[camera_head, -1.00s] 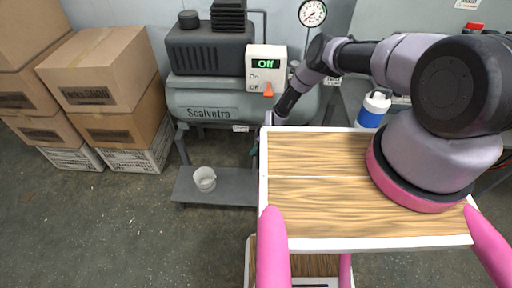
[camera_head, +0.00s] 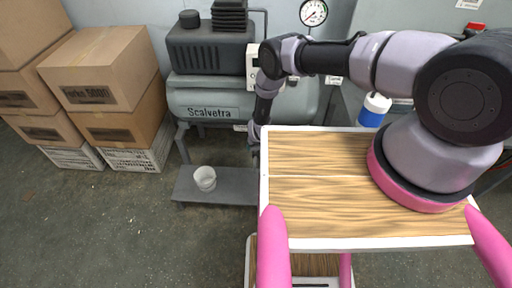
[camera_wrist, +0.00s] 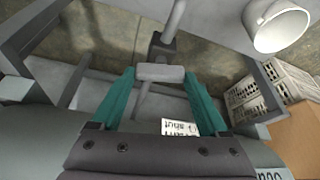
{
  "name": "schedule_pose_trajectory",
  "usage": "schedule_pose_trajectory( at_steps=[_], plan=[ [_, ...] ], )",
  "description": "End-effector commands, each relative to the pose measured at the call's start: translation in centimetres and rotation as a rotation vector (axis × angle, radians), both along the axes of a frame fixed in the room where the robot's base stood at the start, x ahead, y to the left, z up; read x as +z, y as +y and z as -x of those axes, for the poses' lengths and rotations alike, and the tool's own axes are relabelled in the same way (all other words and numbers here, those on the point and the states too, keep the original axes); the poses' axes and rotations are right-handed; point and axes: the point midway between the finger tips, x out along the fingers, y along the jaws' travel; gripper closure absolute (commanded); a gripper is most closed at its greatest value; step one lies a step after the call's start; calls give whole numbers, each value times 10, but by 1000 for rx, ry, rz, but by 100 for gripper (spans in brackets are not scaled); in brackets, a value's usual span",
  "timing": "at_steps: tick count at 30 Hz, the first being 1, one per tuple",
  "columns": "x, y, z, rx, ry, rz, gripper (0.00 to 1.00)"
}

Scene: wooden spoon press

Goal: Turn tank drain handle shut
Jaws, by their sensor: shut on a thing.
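The grey tank (camera_head: 190,99) marked Scalvetra stands on a frame against the back wall in the head view. The grey drain handle (camera_wrist: 160,73) is a short bar under the tank, seen in the wrist view between the teal fingers of my gripper (camera_wrist: 160,76). The fingers are closed on its two ends. A white label (camera_wrist: 180,127) that reads drain and shut, upside down in the picture, is near the handle. In the head view my gripper is beside the tank's lower edge, mostly hidden by my arm and my wooden tray top.
A white cup (camera_head: 204,178) stands on the low grey shelf (camera_head: 227,190) under the tank; it also shows in the wrist view (camera_wrist: 278,25). Cardboard boxes (camera_head: 100,70) are stacked at the left. A blue and white jug (camera_head: 373,110) is at the right. The left floor is clear.

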Motion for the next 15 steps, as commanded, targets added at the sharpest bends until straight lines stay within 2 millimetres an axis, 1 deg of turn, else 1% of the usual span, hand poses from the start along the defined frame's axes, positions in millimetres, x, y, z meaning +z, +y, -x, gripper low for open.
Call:
schedule_pose_trajectory(
  at_steps=[6, 15],
  plan=[
    [0, 2, 0, -136, -1, 2, 78],
    [0, 2, 0, -240, 0, 1, 78]
  ],
)
